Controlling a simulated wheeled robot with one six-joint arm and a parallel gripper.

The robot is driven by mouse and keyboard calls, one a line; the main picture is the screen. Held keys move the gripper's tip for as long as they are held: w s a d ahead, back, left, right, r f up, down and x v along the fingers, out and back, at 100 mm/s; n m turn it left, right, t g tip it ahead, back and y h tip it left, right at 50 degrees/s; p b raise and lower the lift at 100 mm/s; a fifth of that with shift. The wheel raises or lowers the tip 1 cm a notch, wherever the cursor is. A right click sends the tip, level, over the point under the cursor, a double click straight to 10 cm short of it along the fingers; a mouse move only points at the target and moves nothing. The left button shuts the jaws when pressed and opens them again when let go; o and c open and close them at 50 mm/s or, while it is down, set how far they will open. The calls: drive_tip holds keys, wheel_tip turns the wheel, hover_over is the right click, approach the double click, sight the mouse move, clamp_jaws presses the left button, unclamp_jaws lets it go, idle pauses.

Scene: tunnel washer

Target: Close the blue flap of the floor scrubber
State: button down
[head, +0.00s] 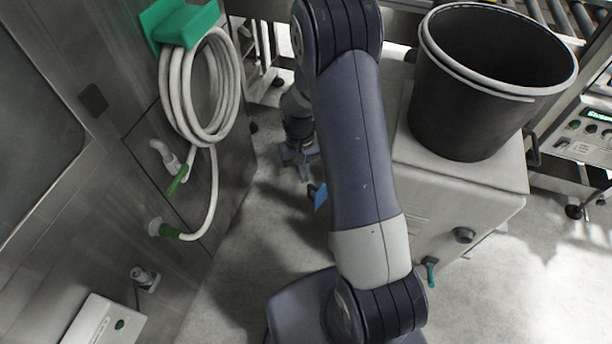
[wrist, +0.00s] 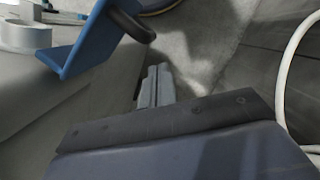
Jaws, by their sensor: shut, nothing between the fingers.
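The blue flap (wrist: 82,42) stands out at an angle from a grey body in the upper left of the wrist view, with a dark curved handle-like part (wrist: 132,22) at its right end. In the head view only a small blue piece of the flap (head: 320,196) shows beside my arm, which hides the rest. My gripper (wrist: 155,88) is shut and empty, to the right of and below the flap in the wrist view, with a gap between them. In the head view my gripper (head: 304,172) is just above and left of the blue piece.
A grey-white cabinet (head: 465,195) with a black bucket (head: 465,110) on top stands right of my arm. On the left, a steel wall carries a coiled white hose (head: 190,95) on a green holder (head: 180,22). Floor (head: 250,225) is clear between them.

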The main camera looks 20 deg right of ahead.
drive_tip(key=shift+s, duration=0.95)
drive_tip(key=shift+s, duration=0.1)
